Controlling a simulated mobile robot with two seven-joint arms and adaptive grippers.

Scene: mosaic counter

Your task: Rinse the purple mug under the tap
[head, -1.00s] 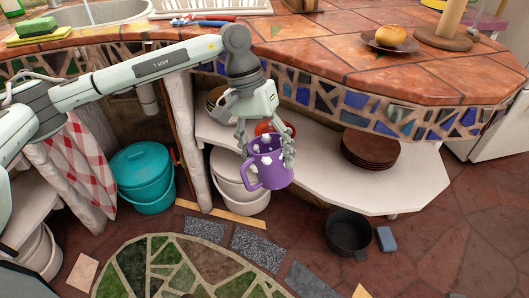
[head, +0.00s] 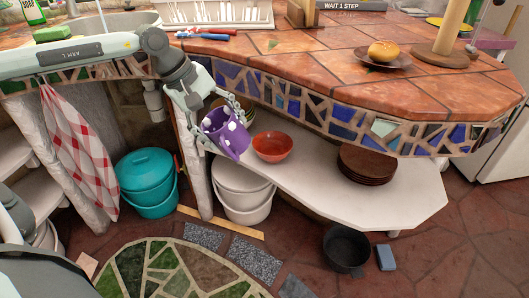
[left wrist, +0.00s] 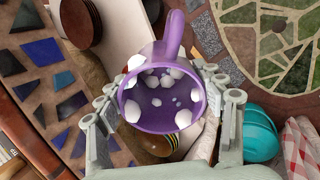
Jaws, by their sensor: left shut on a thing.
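The purple mug (head: 226,134) with white spots hangs in my left gripper (head: 222,122), in front of the counter's mosaic edge and below its top. It is tilted, with its handle towards the lower right. In the left wrist view, the mug (left wrist: 160,100) sits between the two fingers of my left gripper (left wrist: 165,105), its opening facing the camera and white patches showing inside. The sink (head: 128,20) is at the top left, partly cut off. A thin grey bar (head: 102,14) over it may be the tap. My right gripper is out of view.
The tiled counter (head: 300,62) overhangs a white shelf (head: 330,195) holding an orange bowl (head: 272,146) and brown plates (head: 366,165). A green bottle (head: 31,10) and sponge (head: 54,34) stand near the sink. A dish rack (head: 215,14) is behind.

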